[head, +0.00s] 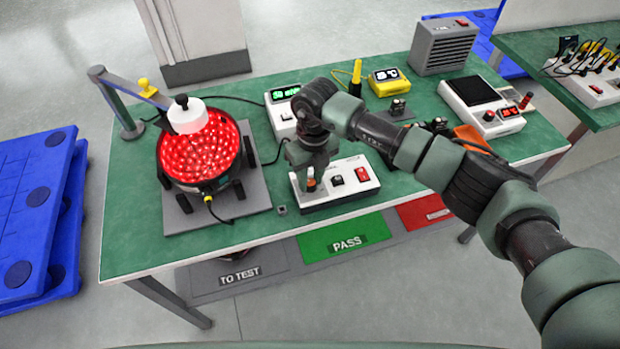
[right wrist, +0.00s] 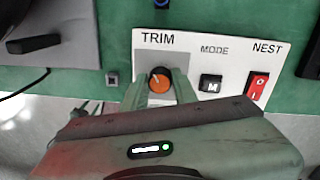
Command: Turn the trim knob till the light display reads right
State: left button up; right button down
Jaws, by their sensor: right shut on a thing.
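The orange trim knob (right wrist: 160,80) sits on a white control box (head: 345,188) under the word TRIM. Its pale pointer mark points roughly upward in the right wrist view. My right gripper (right wrist: 160,88) is shut on the knob, one finger on each side. In the head view the right gripper (head: 309,186) comes down onto the box's left part. The light display (head: 287,93) glows green, with digits that look like 50 and blurred letters after; my arm hides part of its box. A round lamp (head: 200,165) glows red under a white sensor head (head: 187,115). My left gripper is not in view.
The control box also has a MODE button (right wrist: 211,86) and a red NEST switch (right wrist: 257,87). A yellow meter (head: 388,82), a grey vented box (head: 445,47) and a white scale-like device (head: 485,103) stand farther back. PASS (head: 345,240) and TO TEST (head: 240,275) areas lie below the table edge.

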aim_at(312, 181)
jog(key=shift+m, duration=1.1)
jog(key=c, duration=1.1)
grip_release()
jog(key=r, duration=0.2)
jog(key=r+b, duration=0.1)
jog(key=r, duration=0.2)
jog(key=r+b, duration=0.1)
jog(key=r, duration=0.1)
jog(key=shift+w+d+r, duration=0.1)
jog(key=shift+d+r, duration=0.15)
jog(key=shift+r, duration=0.15)
jog(key=shift+a, duration=0.1)
